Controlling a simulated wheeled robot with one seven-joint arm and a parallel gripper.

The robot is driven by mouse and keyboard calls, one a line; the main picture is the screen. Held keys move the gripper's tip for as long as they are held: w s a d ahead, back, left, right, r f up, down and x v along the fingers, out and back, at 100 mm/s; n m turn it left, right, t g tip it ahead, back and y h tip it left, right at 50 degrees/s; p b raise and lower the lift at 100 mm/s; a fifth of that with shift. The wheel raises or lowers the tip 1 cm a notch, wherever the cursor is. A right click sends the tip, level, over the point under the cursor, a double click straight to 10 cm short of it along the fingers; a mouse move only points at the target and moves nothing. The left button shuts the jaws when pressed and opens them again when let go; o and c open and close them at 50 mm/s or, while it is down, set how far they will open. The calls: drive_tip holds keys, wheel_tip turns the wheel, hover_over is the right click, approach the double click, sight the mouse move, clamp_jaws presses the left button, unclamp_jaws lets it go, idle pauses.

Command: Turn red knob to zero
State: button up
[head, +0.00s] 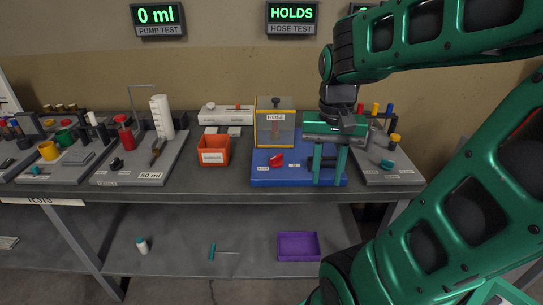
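The red knob (276,160) sits on the front part of the blue board (300,177), left of my gripper. A small label and a small pale mark lie near it, too small to read. My gripper (330,180) points down over the right part of the blue board. Its two teal fingers are apart, with a dark object (327,162) showing between and beside them. I cannot tell whether the fingers touch it. The knob is clear of the fingers.
A yellow-framed box labelled HOSE (275,128) stands behind the knob. An orange SAMPLES bin (214,150) is to the left. A right-hand grey board (390,172) holds coloured posts. The sign above (292,13) reads HOLDS; the pump sign (157,16) reads 0 ml.

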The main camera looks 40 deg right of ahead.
drive_tip(key=w+d+r+m, duration=0.1)
drive_tip(key=w+r+m, duration=0.25)
drive_tip(key=w, duration=0.85)
drive_tip(key=m, duration=0.4)
hover_over(273, 158)
wheel_tip(273, 158, down, 11)
drive_tip(key=shift+r, duration=0.1)
clamp_jaws()
